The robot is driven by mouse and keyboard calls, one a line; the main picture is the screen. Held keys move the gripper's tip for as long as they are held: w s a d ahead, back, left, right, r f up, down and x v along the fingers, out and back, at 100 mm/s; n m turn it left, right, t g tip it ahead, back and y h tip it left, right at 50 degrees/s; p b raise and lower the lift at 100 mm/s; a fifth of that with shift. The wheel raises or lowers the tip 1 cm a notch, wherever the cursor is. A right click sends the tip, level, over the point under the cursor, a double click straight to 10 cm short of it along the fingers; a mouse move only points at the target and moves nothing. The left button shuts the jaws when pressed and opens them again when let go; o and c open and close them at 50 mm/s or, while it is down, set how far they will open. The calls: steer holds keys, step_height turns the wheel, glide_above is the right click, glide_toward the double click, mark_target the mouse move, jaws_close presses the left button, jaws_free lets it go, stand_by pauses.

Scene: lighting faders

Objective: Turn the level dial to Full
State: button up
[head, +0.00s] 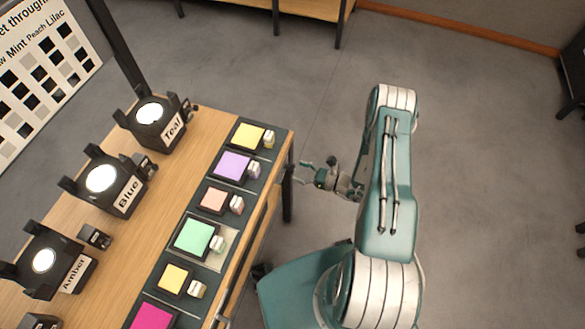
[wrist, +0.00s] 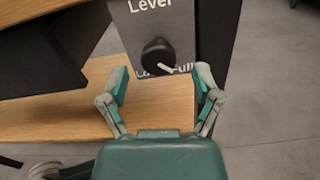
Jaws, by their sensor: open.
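The level dial (wrist: 158,55) is a round black knob with a white pointer, on a grey panel (wrist: 187,18) marked "Level" above it. Below the knob the lettering is partly covered; "Full" shows at its lower right and "La" at its lower left. The white pointer slants toward the lower right, close to "Full". My gripper (wrist: 162,88) is open and empty, its two fingers apart just below the knob in the wrist view, not seen touching it. In the head view my gripper (head: 308,173) is beside the table's right end; the dial is not visible there.
The wooden table (head: 195,150) carries black lamps labelled Teal (head: 155,125), Blue (head: 105,182) and Amber (head: 50,262). A row of coloured pads with small sliders lies along its right edge, including a mint pad (head: 194,237). Grey floor is open around my arm.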

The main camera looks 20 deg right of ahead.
steer(key=v, duration=0.9)
steer(key=shift+w, duration=0.1)
